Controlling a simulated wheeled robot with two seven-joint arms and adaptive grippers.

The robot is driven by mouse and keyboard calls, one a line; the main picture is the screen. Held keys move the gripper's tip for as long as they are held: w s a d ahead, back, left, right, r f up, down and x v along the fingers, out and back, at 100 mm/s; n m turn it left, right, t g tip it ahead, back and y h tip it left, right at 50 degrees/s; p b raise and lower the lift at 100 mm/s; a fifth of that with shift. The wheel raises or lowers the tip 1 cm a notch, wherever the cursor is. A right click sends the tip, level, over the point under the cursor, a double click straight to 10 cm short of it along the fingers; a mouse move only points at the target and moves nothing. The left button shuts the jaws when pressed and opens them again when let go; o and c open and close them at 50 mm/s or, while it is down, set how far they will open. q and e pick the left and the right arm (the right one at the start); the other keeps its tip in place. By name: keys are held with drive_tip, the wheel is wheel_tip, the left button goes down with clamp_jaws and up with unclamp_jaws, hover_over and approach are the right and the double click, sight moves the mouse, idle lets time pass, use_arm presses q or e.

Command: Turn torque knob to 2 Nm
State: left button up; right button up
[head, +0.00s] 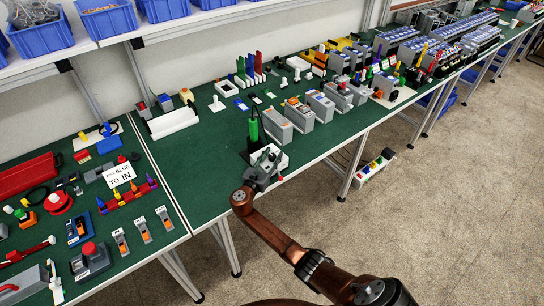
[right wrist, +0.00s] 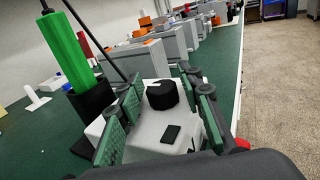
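In the right wrist view a black round knob (right wrist: 162,95) stands on top of a white box (right wrist: 150,140). A small dark rectangle (right wrist: 171,132) lies on the box top in front of the knob; no scale or number can be read. My right gripper (right wrist: 163,108) is open, with one green-padded finger on each side of the knob, and gaps show between them. In the head view my right gripper (head: 265,165) is over the white box (head: 279,164) near the table's front edge and hides the knob. My left gripper is not in view.
A bright green handle (right wrist: 62,50) stands in a black holder (right wrist: 91,107) left of the box; the handle also shows in the head view (head: 254,130). Grey devices (head: 277,126) stand in a row behind. Table and shelf hold many other parts. Bare green table lies left of the box.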

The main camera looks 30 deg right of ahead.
drive_tip(key=shift+o, duration=0.7)
drive_tip(key=shift+s+a, duration=0.1)
drive_tip(key=shift+a, duration=0.05)
drive_tip(key=v, duration=1.1)
drive_tip(key=shift+s+a, duration=0.15)
drive_tip(key=shift+a, duration=0.15)
